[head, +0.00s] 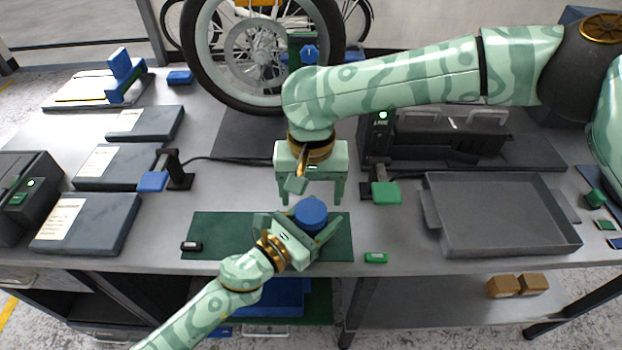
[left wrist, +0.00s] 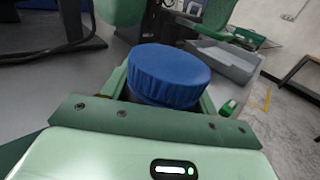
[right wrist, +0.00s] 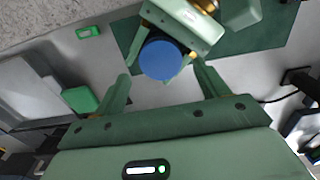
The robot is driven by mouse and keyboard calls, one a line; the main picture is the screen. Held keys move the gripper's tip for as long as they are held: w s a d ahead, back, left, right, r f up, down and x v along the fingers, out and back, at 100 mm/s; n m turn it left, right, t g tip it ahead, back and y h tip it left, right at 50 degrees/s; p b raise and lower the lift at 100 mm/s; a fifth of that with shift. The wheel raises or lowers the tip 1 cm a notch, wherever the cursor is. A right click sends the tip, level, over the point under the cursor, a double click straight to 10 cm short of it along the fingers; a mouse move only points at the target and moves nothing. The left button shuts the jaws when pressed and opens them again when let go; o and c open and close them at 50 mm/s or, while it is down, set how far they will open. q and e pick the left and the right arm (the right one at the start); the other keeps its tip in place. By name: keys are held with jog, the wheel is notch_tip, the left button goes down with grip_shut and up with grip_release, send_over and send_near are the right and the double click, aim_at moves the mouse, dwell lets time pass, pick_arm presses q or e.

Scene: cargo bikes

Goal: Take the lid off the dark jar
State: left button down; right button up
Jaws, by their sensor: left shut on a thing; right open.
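The dark jar (left wrist: 138,98) stands on the green mat (head: 215,225), mostly hidden by my left gripper and its own lid. Its blue lid (head: 311,211) is on top; it also shows in the left wrist view (left wrist: 168,74) and the right wrist view (right wrist: 160,59). My left gripper (head: 300,226) is shut on the jar below the lid, one finger on each side. My right gripper (head: 311,190) is open and empty, just behind and above the lid, fingers pointing down. In the right wrist view the lid lies beyond and between its fingertips (right wrist: 165,80), apart from them.
A grey tray (head: 503,250) is on the right of the bench. A green block (head: 376,258) and a small black item (head: 191,246) lie near the front edge. A wheel (head: 262,50) stands behind my right gripper. Flat dark cases (head: 85,235) lie on the left.

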aim_at(312, 209)
jog(key=shift+f, duration=1.8)
jog(key=c, duration=1)
jog(key=n, duration=0.9)
jog(key=shift+n, duration=0.4)
jog(key=n, duration=1.5)
jog(key=shift+w+r+n, duration=0.1)
jog(key=shift+n, duration=0.3)
jog(key=n, duration=0.4)
